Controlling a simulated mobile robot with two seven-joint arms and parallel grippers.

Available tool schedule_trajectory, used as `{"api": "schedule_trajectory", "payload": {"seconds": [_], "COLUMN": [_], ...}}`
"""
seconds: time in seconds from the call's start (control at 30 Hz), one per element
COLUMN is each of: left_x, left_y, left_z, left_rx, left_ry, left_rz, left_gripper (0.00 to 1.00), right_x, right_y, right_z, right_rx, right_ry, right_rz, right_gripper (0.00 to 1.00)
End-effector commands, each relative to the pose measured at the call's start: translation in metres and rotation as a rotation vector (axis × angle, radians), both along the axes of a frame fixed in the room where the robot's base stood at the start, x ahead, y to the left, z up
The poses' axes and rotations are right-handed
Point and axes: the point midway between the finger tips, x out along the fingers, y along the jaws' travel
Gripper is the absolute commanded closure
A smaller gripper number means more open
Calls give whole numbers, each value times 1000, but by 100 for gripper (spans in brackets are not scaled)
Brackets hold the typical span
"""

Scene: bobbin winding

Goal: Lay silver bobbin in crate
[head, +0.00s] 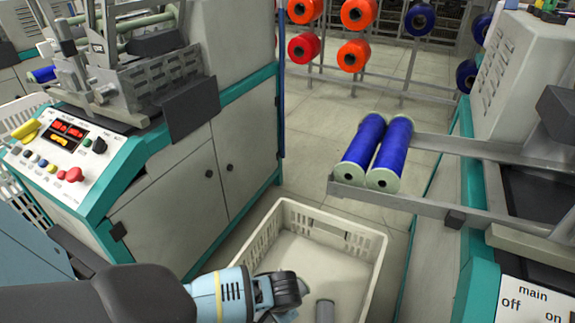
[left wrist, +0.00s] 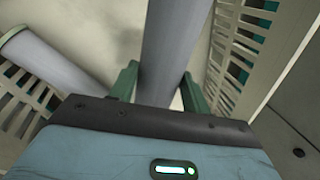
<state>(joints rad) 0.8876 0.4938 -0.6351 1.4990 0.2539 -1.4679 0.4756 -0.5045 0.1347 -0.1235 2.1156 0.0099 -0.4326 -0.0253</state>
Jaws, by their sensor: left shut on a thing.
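In the left wrist view a silver bobbin (left wrist: 175,45), a plain grey tube, stands between the green fingers of my left gripper (left wrist: 159,84), which is shut on it. A second silver tube (left wrist: 45,60) lies at the left of that view. The off-white crate (head: 376,245) is at the bottom middle of the head view, and my left wrist reaches over its near left side. The crate's slotted walls (left wrist: 235,45) flank the held bobbin. My right gripper is out of view.
Two blue bobbins (head: 363,140) rest on metal rails right of the crate. A winding machine with a control panel (head: 62,140) stands left, another machine (head: 520,75) right. Red and blue bobbins hang on a rack (head: 400,80) behind. The floor behind the crate is clear.

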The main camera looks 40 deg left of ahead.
Motion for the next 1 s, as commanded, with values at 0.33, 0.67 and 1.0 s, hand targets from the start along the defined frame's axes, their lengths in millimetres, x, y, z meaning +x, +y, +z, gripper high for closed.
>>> {"api": "schedule_trajectory", "payload": {"seconds": [0.33,0.67,1.0], "left_x": [-1,-1,0], "left_y": [1,0,0], "left_z": [-49,-66,-98], "left_rx": [1,1,1], "left_ry": [4,2,0], "left_rz": [0,1,0], "left_gripper": [87,87,87], "right_x": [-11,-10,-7], "right_y": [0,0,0], "right_z": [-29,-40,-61], "right_rx": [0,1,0], "right_ry": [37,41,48], "right_rz": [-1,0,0], "right_gripper": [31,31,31]}}
